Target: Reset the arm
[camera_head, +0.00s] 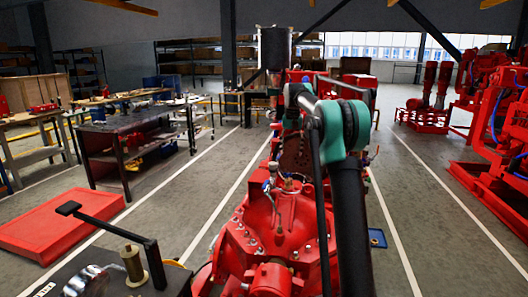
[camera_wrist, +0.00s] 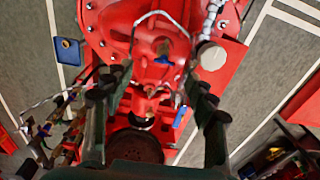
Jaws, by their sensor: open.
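My arm (camera_head: 345,130), black with teal joints, rises in the middle of the head camera view in front of the red pumpset. My gripper is hidden or cannot be made out in that view. In the wrist view my gripper (camera_wrist: 152,105) points down over the pumpset, with its two dark fingers spread wide apart and nothing held between them. The red pumpset (camera_head: 265,235) fills the lower middle of the head camera view. Its red casing (camera_wrist: 115,25) lies below the fingers in the wrist view. I cannot tell how far the fingertips are from it.
Dark workbenches (camera_head: 125,130) with tools stand at the left, near a low red tray (camera_head: 60,225). Other red machines (camera_head: 500,120) stand at the right. Shelves (camera_head: 190,55) line the back. White-lined aisles on both sides of the pumpset look mostly clear. A small blue tray (camera_head: 377,238) lies on the floor.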

